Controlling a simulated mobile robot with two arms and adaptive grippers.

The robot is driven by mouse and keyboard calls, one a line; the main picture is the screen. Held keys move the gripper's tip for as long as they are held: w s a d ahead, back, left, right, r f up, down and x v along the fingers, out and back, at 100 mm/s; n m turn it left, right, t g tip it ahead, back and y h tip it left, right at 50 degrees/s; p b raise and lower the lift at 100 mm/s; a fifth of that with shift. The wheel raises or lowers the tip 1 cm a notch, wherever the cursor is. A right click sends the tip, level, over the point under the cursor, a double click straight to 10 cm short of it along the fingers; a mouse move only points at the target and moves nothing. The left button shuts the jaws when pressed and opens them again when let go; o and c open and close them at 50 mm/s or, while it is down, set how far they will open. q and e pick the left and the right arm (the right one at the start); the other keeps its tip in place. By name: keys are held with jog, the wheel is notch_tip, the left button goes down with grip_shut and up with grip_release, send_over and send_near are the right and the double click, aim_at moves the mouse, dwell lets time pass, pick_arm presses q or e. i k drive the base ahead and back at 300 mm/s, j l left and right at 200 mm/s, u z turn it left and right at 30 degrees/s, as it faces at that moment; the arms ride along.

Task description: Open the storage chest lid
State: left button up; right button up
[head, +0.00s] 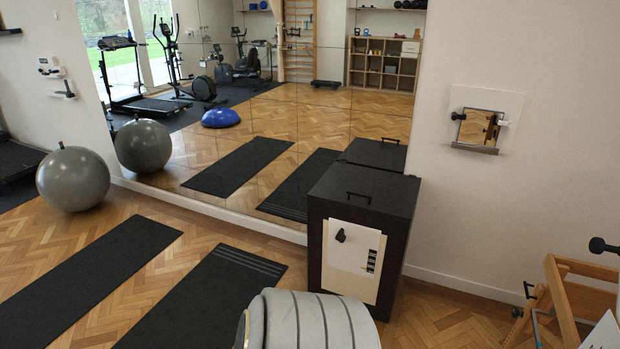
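The storage chest (395,235) is a tall black box standing against the mirrored wall, right of the picture's middle. Its flat black lid (385,188) is down and looks shut. A black bar handle (358,197) sits on the lid near its front edge. The front bears a pale panel (350,260) with a dark knob and a small striped label. The mirror behind shows a reflection of the chest's top. Neither of my grippers is in view.
Two black mats (85,270) (205,300) lie on the parquet left of the chest. A grey exercise ball (72,179) rests by the wall at left. A wooden frame (565,300) stands at the lower right. Some floor (455,315) between chest and frame is clear.

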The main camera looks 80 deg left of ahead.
aim_at(386, 194)
jog(key=u, duration=2.2)
jog(key=i+u, duration=0.1)
